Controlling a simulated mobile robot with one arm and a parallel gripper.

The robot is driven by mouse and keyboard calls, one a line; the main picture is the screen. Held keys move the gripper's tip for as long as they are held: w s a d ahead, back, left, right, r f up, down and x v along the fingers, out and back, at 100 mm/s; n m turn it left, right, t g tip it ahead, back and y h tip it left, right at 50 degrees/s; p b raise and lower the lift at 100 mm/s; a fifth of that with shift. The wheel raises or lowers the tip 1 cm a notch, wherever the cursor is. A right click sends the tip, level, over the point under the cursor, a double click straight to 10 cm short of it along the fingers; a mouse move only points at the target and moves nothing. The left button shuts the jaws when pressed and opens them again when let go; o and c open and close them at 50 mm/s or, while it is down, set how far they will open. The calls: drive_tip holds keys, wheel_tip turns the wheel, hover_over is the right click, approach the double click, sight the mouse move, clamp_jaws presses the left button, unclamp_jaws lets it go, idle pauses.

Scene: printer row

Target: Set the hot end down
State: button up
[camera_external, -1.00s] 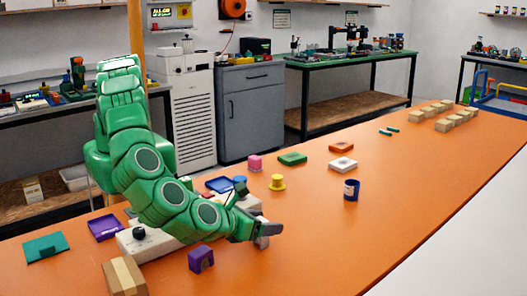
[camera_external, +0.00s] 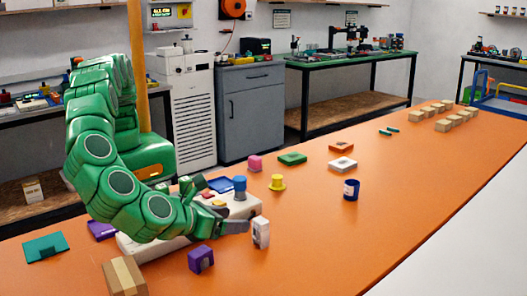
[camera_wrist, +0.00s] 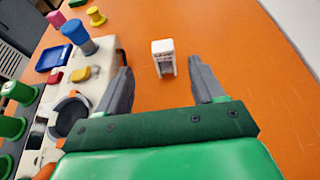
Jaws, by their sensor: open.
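A small white and grey block (camera_external: 261,232), which looks to be the hot end, stands upright on the orange table. It also shows in the wrist view (camera_wrist: 163,57), with dark marks on its face and a dark gap low down. My gripper (camera_external: 238,227) is open and empty, just left of the block in the external view. In the wrist view the fingers of my gripper (camera_wrist: 160,75) are spread wide. The block stands ahead of them, between their lines and apart from both.
A pale console (camera_wrist: 93,85) with a blue knob (camera_external: 239,187) lies beside my arm. A purple block (camera_external: 201,259) and a cardboard box (camera_external: 124,277) are in front. A yellow piece (camera_external: 277,183) and a dark blue cup (camera_external: 351,189) stand farther off. The table right of the block is clear.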

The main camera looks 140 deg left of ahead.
drive_tip(key=s+a+r+n+g+h, duration=0.25)
drive_tip(key=s+a+r+n, duration=0.25)
drive_tip(key=s+r, duration=0.5)
drive_tip(key=s+a+r+n+g+h, duration=0.1)
drive_tip(key=s+a+r+n+h, duration=0.45)
drive_tip(key=s, duration=0.75)
drive_tip(key=s+d+r+n+h, duration=0.1)
drive_tip(key=s+d+n, duration=0.1)
drive_tip(key=s, duration=0.8)
drive_tip(key=s+d+r+n+t+h, duration=0.1)
drive_tip(key=s+d, duration=0.4)
drive_tip(key=s, duration=0.6)
drive_tip(key=s+d+r+n+h, duration=0.1)
drive_tip(key=s+d+n+h, duration=0.2)
drive_tip(key=s, duration=0.7)
drive_tip(key=shift+s+d+n+t, duration=0.25)
drive_tip(key=shift+s+n+t, duration=0.1)
drive_tip(key=shift+n, duration=0.3)
